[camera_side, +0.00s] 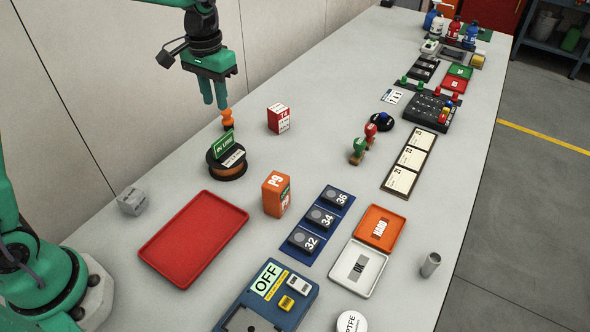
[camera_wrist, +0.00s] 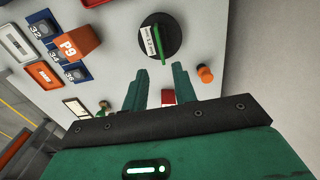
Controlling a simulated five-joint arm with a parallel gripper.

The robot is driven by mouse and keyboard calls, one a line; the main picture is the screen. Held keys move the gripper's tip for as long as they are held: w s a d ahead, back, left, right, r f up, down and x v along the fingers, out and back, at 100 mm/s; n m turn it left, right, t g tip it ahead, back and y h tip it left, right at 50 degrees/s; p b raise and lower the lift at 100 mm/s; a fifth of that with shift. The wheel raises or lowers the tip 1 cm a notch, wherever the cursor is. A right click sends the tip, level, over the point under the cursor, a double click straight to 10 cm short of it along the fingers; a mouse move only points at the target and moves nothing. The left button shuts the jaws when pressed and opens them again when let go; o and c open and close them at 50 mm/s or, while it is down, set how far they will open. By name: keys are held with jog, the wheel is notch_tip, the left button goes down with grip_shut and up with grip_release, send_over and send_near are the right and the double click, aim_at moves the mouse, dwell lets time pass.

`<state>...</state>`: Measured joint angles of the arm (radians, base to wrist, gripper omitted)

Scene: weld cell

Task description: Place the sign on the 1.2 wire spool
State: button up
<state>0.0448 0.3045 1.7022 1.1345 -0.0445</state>
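The green sign (camera_side: 223,143), lettered IN USE, stands upright on top of the wire spool (camera_side: 227,172). The spool is black with copper-coloured wire and a white label; its number is too small to read surely. In the wrist view the sign (camera_wrist: 158,46) shows nearly edge-on over the dark spool (camera_wrist: 174,30), beside the label. My gripper (camera_side: 214,106) hangs above the bench, beyond the spool in the side view. Its two green fingers are apart with nothing between them, and they are clear of the sign. The fingers also show in the wrist view (camera_wrist: 157,84).
An orange knobbed piece (camera_side: 227,119) stands just beyond the sign, below my gripper. A red-and-white box (camera_side: 278,119) and an orange P9 box (camera_side: 276,194) stand to the right. A red tray (camera_side: 194,238) lies in front. Bare bench surrounds the spool.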

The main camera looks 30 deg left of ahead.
jog(key=shift+r, duration=0.1)
dwell(0.5)
jog(key=s+a+r+t, duration=0.1)
jog(key=s+r+t, duration=0.1)
jog(key=s, duration=0.9)
jog(key=s+a+r+t, duration=0.1)
jog(key=s+r+t, duration=0.2)
jog(key=s, duration=0.8)
jog(key=shift+s+r+t, duration=0.3)
jog(key=shift+r, duration=0.2)
